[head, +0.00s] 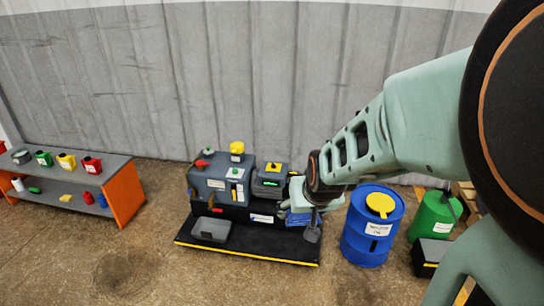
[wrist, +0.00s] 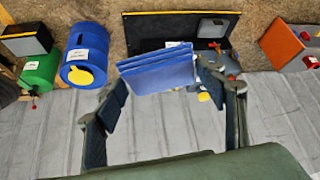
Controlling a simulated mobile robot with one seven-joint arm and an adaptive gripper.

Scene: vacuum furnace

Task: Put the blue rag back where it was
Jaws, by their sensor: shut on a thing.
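My gripper (head: 302,208) is at the right side of the furnace unit in the head view, shut on the blue rag (head: 297,220). In the wrist view the rag (wrist: 158,72) shows as a folded blue stack between the two fingertips of my gripper (wrist: 162,82). In the head view my fingers and wrist hide part of the rag. The rag is in front of the black base platform (wrist: 150,32) in the wrist view; I cannot tell whether it touches anything below.
The grey furnace unit (head: 208,182) stands on a black platform (head: 270,256) with a yellow edge. A blue drum (head: 368,232) and a green drum (head: 430,218) stand to the right. A grey-orange shelf (head: 122,190) with several small containers is at left. The floor (head: 120,275) in front is clear.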

